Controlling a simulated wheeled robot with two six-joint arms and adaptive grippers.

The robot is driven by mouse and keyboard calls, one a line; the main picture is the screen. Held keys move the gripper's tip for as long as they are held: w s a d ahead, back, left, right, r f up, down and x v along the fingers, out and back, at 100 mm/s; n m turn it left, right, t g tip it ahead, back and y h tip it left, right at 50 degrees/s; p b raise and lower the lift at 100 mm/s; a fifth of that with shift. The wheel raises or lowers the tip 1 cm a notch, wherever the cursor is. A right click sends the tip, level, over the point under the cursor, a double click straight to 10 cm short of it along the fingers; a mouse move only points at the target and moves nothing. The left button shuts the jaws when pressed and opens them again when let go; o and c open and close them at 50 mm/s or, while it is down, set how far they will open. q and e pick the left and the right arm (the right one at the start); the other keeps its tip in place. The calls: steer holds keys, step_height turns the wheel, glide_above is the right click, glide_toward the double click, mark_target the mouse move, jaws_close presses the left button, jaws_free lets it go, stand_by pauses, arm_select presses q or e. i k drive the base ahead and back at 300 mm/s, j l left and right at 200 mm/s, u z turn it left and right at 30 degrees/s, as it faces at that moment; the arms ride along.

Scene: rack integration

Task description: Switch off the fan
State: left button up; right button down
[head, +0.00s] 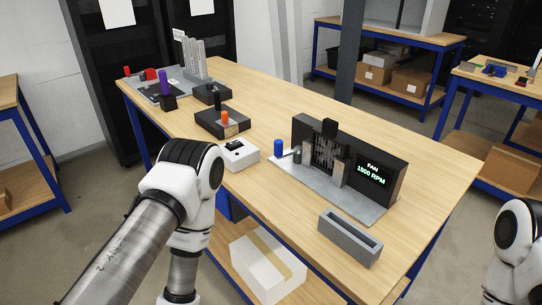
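The fan unit (383,180) is a dark panel on a grey base plate, standing on the near right part of the wooden table. Its display (371,174) reads "FAN 1500 RPM". A black fan grille (323,155) sits left of the display. A small white box (242,160) with a black switch-like part on top (234,145) stands left of the base plate. Whether it belongs to the fan cannot be told. My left arm is bent beside the white box, its lower link running down out of the picture. My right arm shows only at the right edge. Neither gripper is in view.
A blue cylinder (278,147) stands by the base plate. A grey open holder (350,237) lies at the table's front right. Black blocks with orange (225,117) and purple parts (164,83) stand farther back. The table's right side (434,160) is clear.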

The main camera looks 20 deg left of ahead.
mark_target(231, 145)
steer(key=u, duration=0.8)
